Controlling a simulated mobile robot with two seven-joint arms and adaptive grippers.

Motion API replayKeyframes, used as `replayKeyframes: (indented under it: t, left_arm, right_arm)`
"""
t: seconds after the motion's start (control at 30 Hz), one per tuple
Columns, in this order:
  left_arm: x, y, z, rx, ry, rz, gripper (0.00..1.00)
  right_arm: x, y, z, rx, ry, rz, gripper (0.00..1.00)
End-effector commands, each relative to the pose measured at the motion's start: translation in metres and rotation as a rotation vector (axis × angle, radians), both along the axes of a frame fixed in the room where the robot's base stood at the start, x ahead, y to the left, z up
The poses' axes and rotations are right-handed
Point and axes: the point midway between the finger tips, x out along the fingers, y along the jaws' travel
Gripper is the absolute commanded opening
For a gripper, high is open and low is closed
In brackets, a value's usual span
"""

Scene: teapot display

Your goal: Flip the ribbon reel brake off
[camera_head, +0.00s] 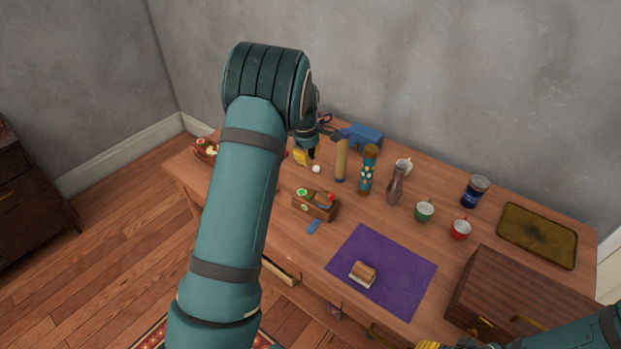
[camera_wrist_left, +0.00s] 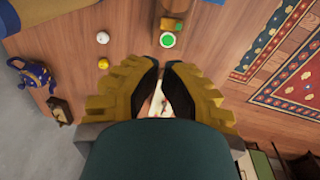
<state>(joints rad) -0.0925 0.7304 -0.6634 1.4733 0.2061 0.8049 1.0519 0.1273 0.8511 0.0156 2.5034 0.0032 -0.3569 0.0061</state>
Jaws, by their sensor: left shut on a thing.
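My left gripper (camera_head: 304,157) is low over the back left part of the table, and its arm hides much of it. In the left wrist view, its yellow-padded fingers (camera_wrist_left: 158,84) are closed around a small pale thing with reddish marks (camera_wrist_left: 157,104). The fingers and wrist cover most of that thing, so I cannot tell whether it is the ribbon reel's brake. I cannot make out a ribbon reel clearly in either view. A yellow tip at the bottom edge of the head view seems to be my right gripper (camera_head: 430,345), mostly cut off.
A wooden box of small items (camera_head: 315,206), a rolling-pin-like cylinder (camera_head: 341,160), a patterned tube (camera_head: 368,170) and a blue object (camera_head: 362,136) stand nearby. A purple mat (camera_head: 405,282), cups and a brown chest (camera_head: 515,290) are farther right. A small white ball (camera_wrist_left: 102,38) lies near the gripper.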

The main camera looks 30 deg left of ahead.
Motion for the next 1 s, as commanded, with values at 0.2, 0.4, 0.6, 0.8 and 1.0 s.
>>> replayKeyframes:
  t: [0.2, 0.4, 0.6, 0.8, 1.0]
  left_arm:
    - [0.002, 0.000, -0.028, 0.001, 0.004, 0.000, 0.00]
    - [0.008, 0.000, -0.067, 0.000, 0.004, -0.001, 0.00]
    - [0.012, 0.000, -0.104, 0.000, 0.003, 0.000, 0.00]
    - [0.015, 0.000, -0.129, 0.000, 0.001, -0.001, 0.00]
    - [0.017, 0.000, -0.138, 0.000, 0.000, 0.000, 0.00]
  right_arm:
    - [-0.002, 0.000, -0.006, 0.000, 0.003, 0.002, 0.47]
    - [-0.004, 0.001, -0.013, 0.002, 0.008, 0.006, 0.47]
    - [-0.006, 0.001, -0.020, 0.003, 0.014, 0.011, 0.47]
    - [-0.007, 0.001, -0.024, 0.003, 0.015, 0.012, 0.47]
    - [-0.006, 0.001, -0.026, 0.003, 0.013, 0.012, 0.47]
